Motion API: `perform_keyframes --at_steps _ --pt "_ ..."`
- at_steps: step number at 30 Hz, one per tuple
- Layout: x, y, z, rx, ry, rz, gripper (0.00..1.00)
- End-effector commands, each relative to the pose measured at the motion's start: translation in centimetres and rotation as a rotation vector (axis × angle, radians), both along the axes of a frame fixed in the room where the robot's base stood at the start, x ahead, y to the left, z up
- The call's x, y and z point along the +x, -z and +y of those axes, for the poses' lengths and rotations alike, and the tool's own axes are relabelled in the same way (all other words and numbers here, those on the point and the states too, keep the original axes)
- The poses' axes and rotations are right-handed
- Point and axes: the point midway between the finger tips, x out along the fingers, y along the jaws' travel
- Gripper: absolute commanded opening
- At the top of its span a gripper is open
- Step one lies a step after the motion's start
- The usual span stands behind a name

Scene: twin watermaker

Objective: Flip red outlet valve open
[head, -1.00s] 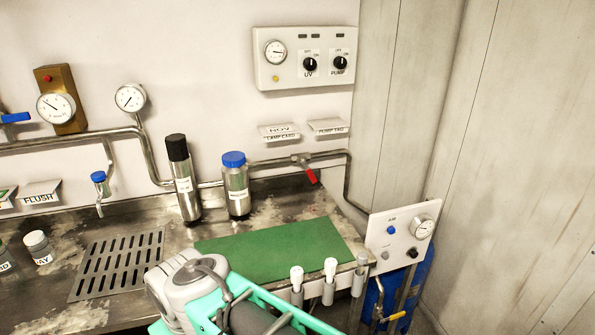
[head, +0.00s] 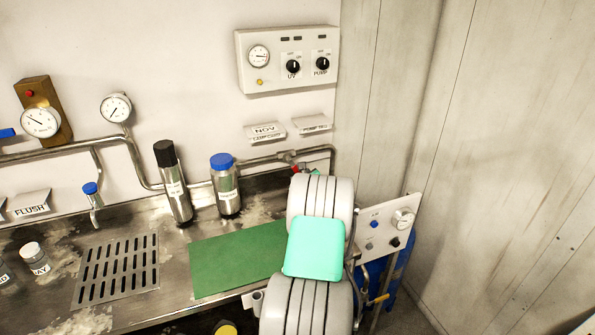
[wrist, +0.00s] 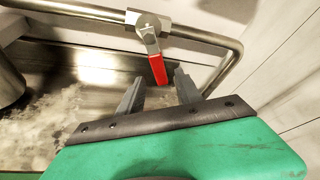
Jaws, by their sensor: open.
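The red outlet valve handle (wrist: 158,69) shows in the wrist view, hanging down and slightly tilted from a metal valve body (wrist: 148,24) on the horizontal pipe. In the head view only a small bit of the red handle (head: 295,169) shows; my arm hides the rest. My gripper (wrist: 157,84) is open in the wrist view. Its two grey fingers stand on either side of the handle's lower end, with gaps on both sides. I cannot tell whether the handle's tip is in depth between the fingers. The gripper itself is hidden behind my arm in the head view.
The steel pipe (wrist: 226,62) bends down to the right of the valve. A blue-capped bottle (head: 226,190) and a black-capped bottle (head: 174,184) stand left of my arm. A green mat (head: 232,262) lies on the counter.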

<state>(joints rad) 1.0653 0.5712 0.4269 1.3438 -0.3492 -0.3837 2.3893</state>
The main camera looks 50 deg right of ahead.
Motion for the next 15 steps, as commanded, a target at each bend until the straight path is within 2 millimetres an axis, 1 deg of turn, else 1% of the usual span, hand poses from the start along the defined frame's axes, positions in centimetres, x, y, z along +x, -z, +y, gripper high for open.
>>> perform_keyframes --at_steps 1,3,7,10,15 --pt "0.8 0.3 -0.5 0.001 -0.002 0.002 0.42" --pt "1.7 0.8 -1.3 0.002 -0.002 0.004 0.42" --pt "3.1 1.4 -2.6 0.000 -0.002 0.004 0.42" --pt "3.7 1.7 -3.1 0.000 -0.003 0.005 0.42" --pt "4.0 1.9 -3.4 -0.001 -0.002 0.004 0.42"
